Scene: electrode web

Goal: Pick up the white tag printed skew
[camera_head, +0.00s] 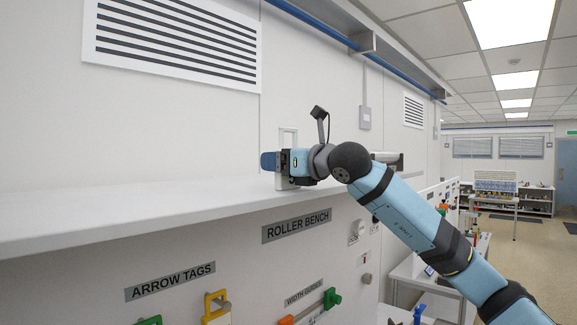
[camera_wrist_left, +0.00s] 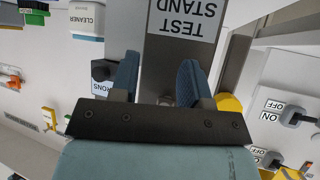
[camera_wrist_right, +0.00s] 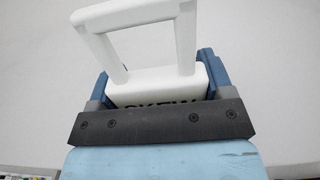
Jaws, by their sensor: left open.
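The white tag (camera_head: 288,130) stands upright on the white ledge (camera_head: 120,213), its open loop handle upward. In the right wrist view the tag (camera_wrist_right: 155,85) has dark lettering on its block that appears to read SKEW, partly hidden by my gripper. My right gripper (camera_head: 283,163) has its blue fingers against both sides of the block; it also shows in the right wrist view (camera_wrist_right: 158,80). My left gripper (camera_wrist_left: 157,80) is open and empty, facing a grey post with a TEST STAND label (camera_wrist_left: 185,18); it is not in the head view.
The wall behind the ledge has a vent (camera_head: 180,45) and a blue pipe (camera_head: 315,22). Below the ledge, a panel carries ROLLER BENCH (camera_head: 297,226) and ARROW TAGS (camera_head: 170,281) labels, with a yellow handled piece (camera_head: 217,307). The ledge left of the tag is clear.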

